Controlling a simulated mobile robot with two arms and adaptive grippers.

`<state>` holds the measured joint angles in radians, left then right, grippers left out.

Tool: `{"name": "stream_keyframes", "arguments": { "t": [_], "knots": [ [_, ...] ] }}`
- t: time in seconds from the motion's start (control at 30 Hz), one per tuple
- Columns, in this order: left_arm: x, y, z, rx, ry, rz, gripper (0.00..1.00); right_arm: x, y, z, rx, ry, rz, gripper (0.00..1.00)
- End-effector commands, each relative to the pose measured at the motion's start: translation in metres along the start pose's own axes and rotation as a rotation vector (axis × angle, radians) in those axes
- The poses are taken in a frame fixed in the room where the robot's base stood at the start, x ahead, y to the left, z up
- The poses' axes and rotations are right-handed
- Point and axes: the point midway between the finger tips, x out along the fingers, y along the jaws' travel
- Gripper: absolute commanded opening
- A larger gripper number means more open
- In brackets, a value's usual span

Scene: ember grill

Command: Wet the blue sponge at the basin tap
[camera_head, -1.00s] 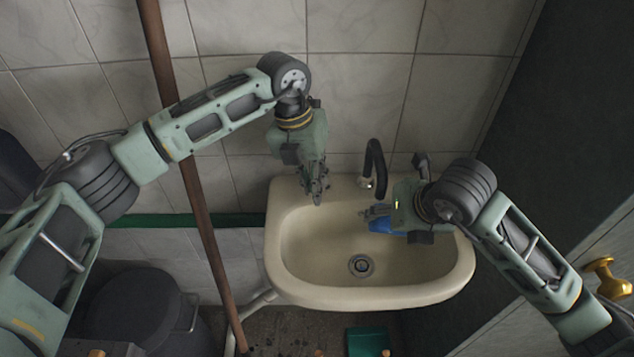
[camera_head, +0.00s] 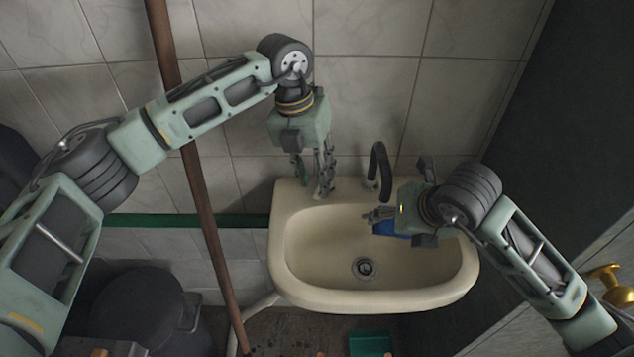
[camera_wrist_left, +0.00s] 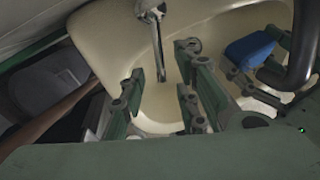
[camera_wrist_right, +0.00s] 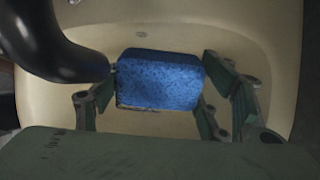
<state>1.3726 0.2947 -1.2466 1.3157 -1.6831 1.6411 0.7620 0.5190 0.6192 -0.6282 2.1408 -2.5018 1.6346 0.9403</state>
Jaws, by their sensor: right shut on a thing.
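The blue sponge (camera_wrist_right: 160,80) is held between the fingers of my right gripper (camera_wrist_right: 158,92), over the basin bowl. It also shows in the head view (camera_head: 388,229), partly hidden by the gripper. The black tap spout (camera_head: 380,165) curves beside it; in the right wrist view the spout's end (camera_wrist_right: 95,68) appears close to the sponge's left upper edge. No water stream shows. My left gripper (camera_head: 313,178) points down at the basin's back left rim, fingers apart. In the left wrist view a chrome tap lever (camera_wrist_left: 155,35) appears between its fingers (camera_wrist_left: 157,70), contact unclear.
The cream basin (camera_head: 300,290) hangs on the tiled wall, its drain (camera_head: 364,267) uncovered. A brown pole (camera_head: 205,215) leans left of it, and a dark bin (camera_head: 135,305) stands at lower left. A dark panel (camera_head: 560,130) bounds the right.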

Motion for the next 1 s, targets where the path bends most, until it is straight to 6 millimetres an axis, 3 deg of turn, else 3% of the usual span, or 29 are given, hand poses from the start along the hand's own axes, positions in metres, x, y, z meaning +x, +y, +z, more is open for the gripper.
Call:
{"name": "stream_keyframes", "arguments": {
  "t": [0.2, 0.4, 0.6, 1.0],
  "knots": [
    [-0.05, 0.0, 0.001, -0.001, -0.004, 0.001, 0.29, 0.0, 0.0, 0.0, 0.0, 0.0, 0.0, 0.47],
    [-0.079, 0.001, 0.001, -0.001, -0.001, 0.0, 0.29, 0.0, 0.0, 0.0, 0.0, 0.0, 0.0, 0.47],
    [-0.088, 0.001, 0.0, 0.0, 0.0, 0.0, 0.29, 0.0, 0.0, 0.0, 0.0, 0.0, 0.0, 0.47],
    [-0.088, 0.0, 0.0, -0.001, 0.0, 0.0, 0.29, 0.0, 0.0, 0.0, 0.0, 0.0, 0.0, 0.47]
  ]
}}
